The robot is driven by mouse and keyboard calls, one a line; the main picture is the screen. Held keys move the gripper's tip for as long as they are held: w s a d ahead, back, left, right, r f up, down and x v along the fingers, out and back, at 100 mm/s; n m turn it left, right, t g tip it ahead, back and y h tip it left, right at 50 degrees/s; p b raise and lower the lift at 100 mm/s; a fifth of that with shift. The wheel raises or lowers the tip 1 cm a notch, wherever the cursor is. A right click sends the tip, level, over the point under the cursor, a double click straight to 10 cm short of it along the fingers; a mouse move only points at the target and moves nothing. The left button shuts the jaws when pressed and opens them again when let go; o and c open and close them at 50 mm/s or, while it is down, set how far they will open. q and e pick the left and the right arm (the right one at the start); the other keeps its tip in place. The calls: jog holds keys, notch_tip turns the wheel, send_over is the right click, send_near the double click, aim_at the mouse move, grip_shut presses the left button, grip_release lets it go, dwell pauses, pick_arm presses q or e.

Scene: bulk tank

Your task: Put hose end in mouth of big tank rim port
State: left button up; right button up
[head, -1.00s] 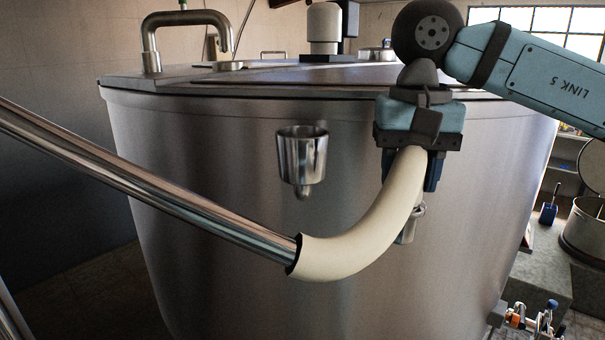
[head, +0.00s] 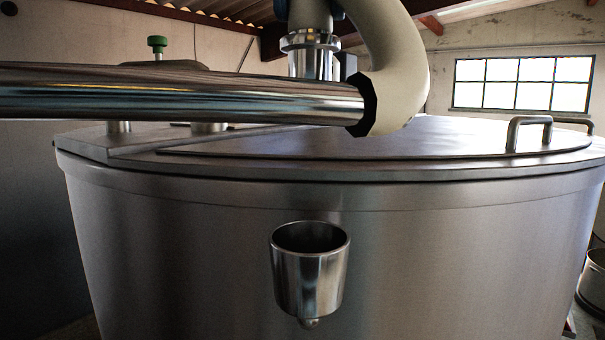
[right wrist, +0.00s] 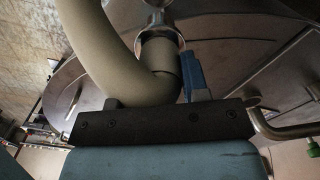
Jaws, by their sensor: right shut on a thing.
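The big tank rim port (head: 311,285) is a steel cup on the front of the tank wall, its mouth open upward. The cream hose (head: 402,70) bends up from a black collar on a steel pipe and back down. Its steel hose end (head: 310,45) points down, above the port in the picture; its lower part is hidden behind the pipe. My right gripper (head: 312,6) is shut on the hose just above the steel end, mostly out of frame. The bent hose (right wrist: 110,60) and steel end (right wrist: 162,22) also show in the right wrist view. My left gripper is out of view.
The steel pipe (head: 180,92) crosses from the left in front of the tank lid (head: 470,140). A lid handle (head: 530,125) stands at the right. The space around the port's mouth is clear.

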aim_at(310, 35)
jog(key=f, duration=0.2)
jog(key=s+f+b, duration=0.2)
jog(key=f, duration=0.1)
jog(key=shift+f, duration=0.35)
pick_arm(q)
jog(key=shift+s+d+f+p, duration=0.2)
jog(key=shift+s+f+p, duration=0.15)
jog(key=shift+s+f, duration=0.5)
pick_arm(e)
jog(key=f, duration=1.3)
jog(key=shift+w+f, duration=0.35)
jog(key=shift+f, duration=0.25)
jog(key=o, duration=1.1)
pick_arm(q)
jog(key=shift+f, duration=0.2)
pick_arm(e)
jog(key=shift+r, duration=0.1)
jog(key=shift+r, duration=0.1)
